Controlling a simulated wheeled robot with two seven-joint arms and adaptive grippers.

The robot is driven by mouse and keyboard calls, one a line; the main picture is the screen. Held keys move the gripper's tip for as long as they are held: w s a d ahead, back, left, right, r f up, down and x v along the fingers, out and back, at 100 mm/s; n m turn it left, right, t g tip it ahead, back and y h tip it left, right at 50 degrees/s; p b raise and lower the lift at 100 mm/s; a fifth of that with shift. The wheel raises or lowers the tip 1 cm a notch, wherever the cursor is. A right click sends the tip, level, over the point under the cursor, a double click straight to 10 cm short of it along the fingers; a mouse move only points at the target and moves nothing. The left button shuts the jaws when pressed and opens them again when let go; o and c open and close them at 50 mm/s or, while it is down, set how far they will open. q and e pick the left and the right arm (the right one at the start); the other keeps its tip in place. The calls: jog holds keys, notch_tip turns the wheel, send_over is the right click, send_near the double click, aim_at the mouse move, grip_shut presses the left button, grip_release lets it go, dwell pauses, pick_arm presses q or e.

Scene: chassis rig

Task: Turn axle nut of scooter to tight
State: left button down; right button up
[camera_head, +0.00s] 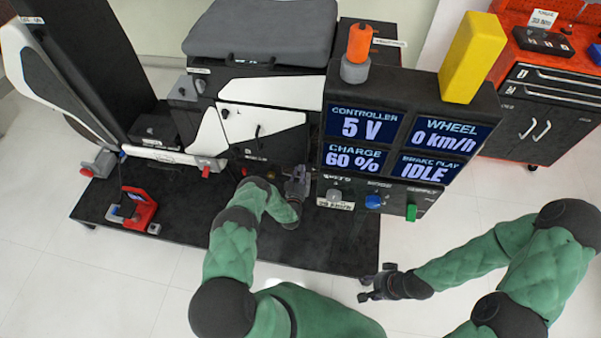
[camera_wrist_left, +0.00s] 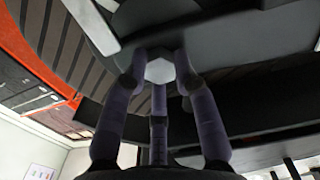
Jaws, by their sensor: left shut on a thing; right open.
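The scooter (camera_head: 262,117), with white panels and a grey seat, stands on a dark platform behind my left arm. My left gripper (camera_head: 298,182) is at its lower right side, near the display stand. In the left wrist view the fingers of my left gripper (camera_wrist_left: 160,85) are closed around a pale hexagonal axle nut (camera_wrist_left: 159,70) on the dark underside. The nut is hidden in the head view, and its tightness cannot be told. My right gripper (camera_head: 376,284) is open and empty, low over the floor right of the platform.
A display stand (camera_head: 345,238) reads controller 5 V, wheel 0 km/h, charge 60 % and brake play IDLE. It carries knobs, an orange-topped item and a yellow block (camera_head: 473,56). A red device (camera_head: 139,208) lies on the platform (camera_head: 190,228) at left.

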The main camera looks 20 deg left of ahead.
pick_arm(q)
jog(key=shift+m, duration=3.6)
jog(key=c, duration=1)
grip_release()
jog(key=v, duration=1.2)
jog(key=shift+w, duration=0.15)
